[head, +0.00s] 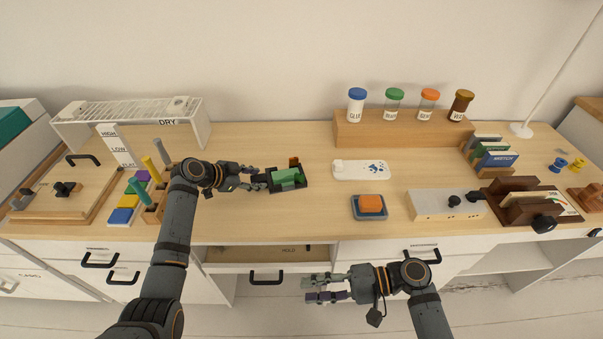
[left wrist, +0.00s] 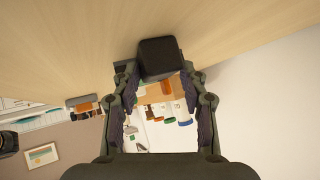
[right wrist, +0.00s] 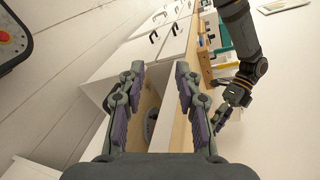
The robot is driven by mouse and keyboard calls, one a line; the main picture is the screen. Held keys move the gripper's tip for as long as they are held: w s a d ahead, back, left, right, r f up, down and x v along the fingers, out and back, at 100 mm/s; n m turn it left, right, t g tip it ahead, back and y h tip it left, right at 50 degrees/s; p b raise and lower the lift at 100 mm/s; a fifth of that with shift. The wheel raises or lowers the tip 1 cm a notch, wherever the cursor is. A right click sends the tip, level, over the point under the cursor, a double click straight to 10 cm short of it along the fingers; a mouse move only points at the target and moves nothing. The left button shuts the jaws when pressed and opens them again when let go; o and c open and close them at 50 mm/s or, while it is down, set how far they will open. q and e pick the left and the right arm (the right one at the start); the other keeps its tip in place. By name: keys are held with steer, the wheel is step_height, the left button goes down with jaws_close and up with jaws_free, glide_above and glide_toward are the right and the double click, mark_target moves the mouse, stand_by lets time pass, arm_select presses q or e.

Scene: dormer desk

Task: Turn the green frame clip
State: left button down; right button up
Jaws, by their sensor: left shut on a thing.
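A green block-like piece (head: 287,177), which looks like the green frame clip, sits in a black holder (head: 303,184) on the desk. A small orange-brown part (head: 294,161) stands at the holder's back edge. My left gripper (head: 258,181) reaches in from the left, at the holder's left end. It is shut on a dark block, which shows between its fingertips in the left wrist view (left wrist: 160,58). I cannot tell whether this block is part of the holder. My right gripper (head: 326,288) is open and empty in front of the desk; its fingers are apart in the right wrist view (right wrist: 158,80).
An orange block on a blue-grey tray (head: 370,215), a white plate (head: 361,170) and a white box with black knobs (head: 425,206) lie to the right. Capped jars stand on a wooden block (head: 400,134) behind. A drawer (head: 265,267) below stands open.

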step_height(320, 180, up, 6)
steer(key=n+g, duration=0.2)
steer(key=n, duration=0.1)
steer(key=w+n+h, duration=0.2)
steer(key=w+n, duration=0.1)
steer(key=w, duration=0.4)
steer(key=w+r+n+t+h, duration=0.1)
steer(key=w+n+h, duration=0.1)
steer(key=w, duration=0.5)
steer(key=w+n+t+h, duration=0.1)
steer(key=w+n+h, duration=0.1)
steer(key=w+n, duration=0.3)
steer(key=shift+w+r, duration=0.2)
steer(key=shift+w, duration=0.9)
steer(key=w+r+n+t+h, duration=0.1)
steer(key=w+r+n+h, duration=0.25)
steer(key=w, duration=0.25)
steer(key=n+h, duration=0.2)
glide_toward(301, 175)
steer(key=shift+t+y, duration=0.25)
steer(key=shift+t, duration=0.15)
steer(key=x, duration=0.9)
steer(key=shift+s+f, duration=0.25)
steer(key=shift+s, duration=0.05)
steer(key=c, duration=0.7)
jaws_close()
